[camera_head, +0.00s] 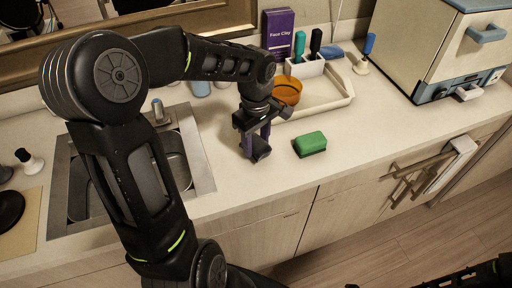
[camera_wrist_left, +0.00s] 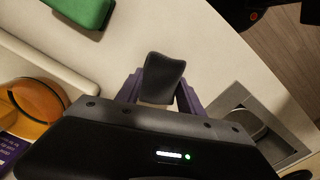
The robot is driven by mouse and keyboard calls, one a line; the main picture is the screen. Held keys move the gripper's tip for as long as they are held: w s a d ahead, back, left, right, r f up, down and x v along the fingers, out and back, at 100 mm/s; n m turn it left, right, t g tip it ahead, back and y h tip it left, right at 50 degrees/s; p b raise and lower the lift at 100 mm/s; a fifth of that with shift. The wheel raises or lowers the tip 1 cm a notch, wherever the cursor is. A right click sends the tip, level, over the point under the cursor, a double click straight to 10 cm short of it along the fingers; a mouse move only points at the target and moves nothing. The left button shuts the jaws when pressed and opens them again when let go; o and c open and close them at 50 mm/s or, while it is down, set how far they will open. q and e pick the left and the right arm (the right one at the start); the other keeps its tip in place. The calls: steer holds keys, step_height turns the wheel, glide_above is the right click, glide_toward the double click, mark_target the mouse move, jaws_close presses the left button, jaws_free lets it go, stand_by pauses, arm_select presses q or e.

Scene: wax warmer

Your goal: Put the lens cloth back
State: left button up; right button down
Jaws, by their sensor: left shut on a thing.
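My left gripper (camera_head: 256,143) is shut on a small dark grey piece (camera_head: 262,151) that looks like the lens cloth. It holds this low over the counter, between the sink and the green block. I cannot tell whether the piece touches the counter. In the left wrist view, the dark piece (camera_wrist_left: 163,78) sits between the two purple fingers (camera_wrist_left: 160,90), with its far end sticking out past them.
A green block (camera_head: 310,144) lies just right of the gripper. Behind it are a cream tray (camera_head: 333,103), an orange bowl (camera_head: 288,90), a white holder (camera_head: 306,68) and a purple box (camera_head: 278,35). A sink (camera_head: 203,177) is at left. The front counter right of the block is clear.

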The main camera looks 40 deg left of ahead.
mark_target(256, 142)
arm_select(q)
step_height(256, 142, down, 2)
steer(key=shift+f, duration=0.45)
steer(key=o, duration=1.2)
step_height(256, 142, up, 12)
steer(key=shift+b, duration=0.8)
